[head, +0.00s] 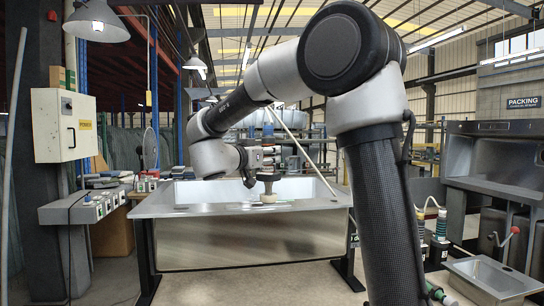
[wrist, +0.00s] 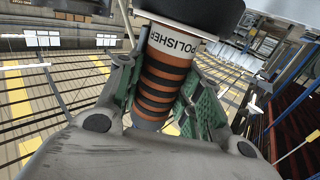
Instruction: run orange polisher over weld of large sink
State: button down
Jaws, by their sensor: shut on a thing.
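The large sink (head: 165,203) is a wide steel unit on dark legs in the middle of the head view. My gripper (head: 267,158) is over it, shut on the orange polisher (head: 268,177), which points down. The polisher's pale round pad (head: 269,197) is at the sink's surface; I cannot tell whether it touches. In the wrist view the polisher (wrist: 166,75) has orange and dark bands and a white label reading POLISHER. The green-padded fingers of my gripper (wrist: 163,88) stand on both sides of it. I cannot clearly make out the weld; a small brownish patch shows near the pad.
A control bench (head: 92,207) stands at the left, under a pale wall cabinet (head: 64,126). At the right are another sink unit (head: 500,160), a small steel basin (head: 490,277) and a green-banded tool (head: 440,228). Shelving stands behind the sink.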

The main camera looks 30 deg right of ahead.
jog(key=shift+w+a, duration=2.05)
jog(key=shift+a, duration=5.1)
notch_tip(320, 180, up, 7)
